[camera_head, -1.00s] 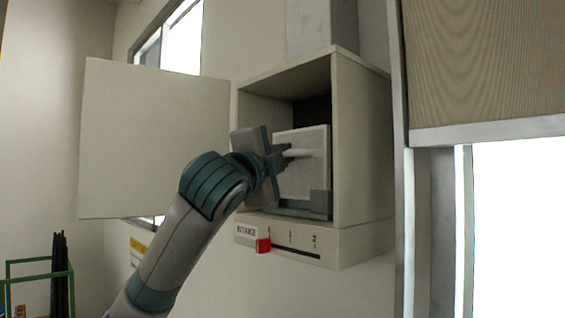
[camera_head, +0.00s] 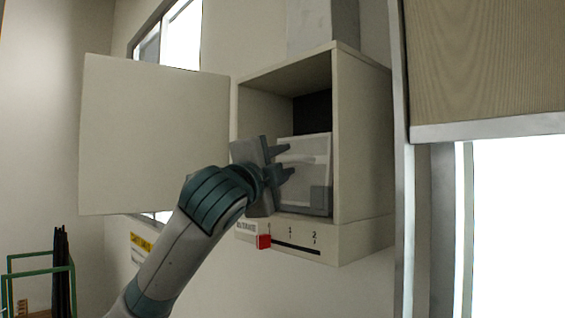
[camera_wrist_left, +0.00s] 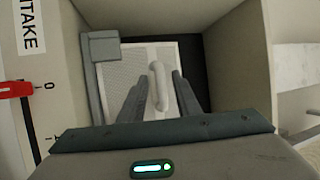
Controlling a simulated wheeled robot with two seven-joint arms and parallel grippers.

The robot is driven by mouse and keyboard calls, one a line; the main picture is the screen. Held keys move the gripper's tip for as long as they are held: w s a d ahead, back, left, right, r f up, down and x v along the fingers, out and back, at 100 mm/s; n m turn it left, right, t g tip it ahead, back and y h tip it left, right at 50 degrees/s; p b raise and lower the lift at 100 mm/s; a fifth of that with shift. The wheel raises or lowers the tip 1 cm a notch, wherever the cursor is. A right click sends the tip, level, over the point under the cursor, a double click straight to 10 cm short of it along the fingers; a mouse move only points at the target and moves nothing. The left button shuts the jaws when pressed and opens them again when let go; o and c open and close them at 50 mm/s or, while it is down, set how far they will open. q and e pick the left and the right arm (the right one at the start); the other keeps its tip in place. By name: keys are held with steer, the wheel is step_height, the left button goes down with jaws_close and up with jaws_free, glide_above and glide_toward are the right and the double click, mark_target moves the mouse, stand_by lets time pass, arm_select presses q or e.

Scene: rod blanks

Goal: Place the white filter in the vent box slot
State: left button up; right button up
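The white filter (camera_head: 310,147) stands upright inside the open vent box (camera_head: 362,150), its lower edge behind the grey slot bracket (camera_head: 318,200). In the left wrist view the filter's perforated face (camera_wrist_left: 122,66) sits beside the grey bracket (camera_wrist_left: 102,46), with a dark gap along its far side. My left gripper (camera_head: 289,162) is at the box opening, fingers spread. In the wrist view its fingers (camera_wrist_left: 158,82) lie on either side of the white handle (camera_wrist_left: 155,72) with gaps, not clamping it. The filter's bottom edge is hidden. My right gripper is not in view.
The box door (camera_head: 150,135) hangs open to the left. A red slider (camera_head: 263,241) stands near 0 on the scale below the opening. A duct (camera_head: 322,25) rises above the box. A green-framed rack (camera_head: 40,254) with dark rods stands at the lower left.

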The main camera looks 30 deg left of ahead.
arm_select(q)
steer(key=shift+r, duration=0.1)
steer(key=shift+s, duration=0.35)
steer(key=a+b+v, duration=0.1)
steer(key=b+v, duration=0.5)
steer(key=v, duration=0.5)
steer(key=shift+d, duration=0.5)
steer(key=shift+s, duration=0.1)
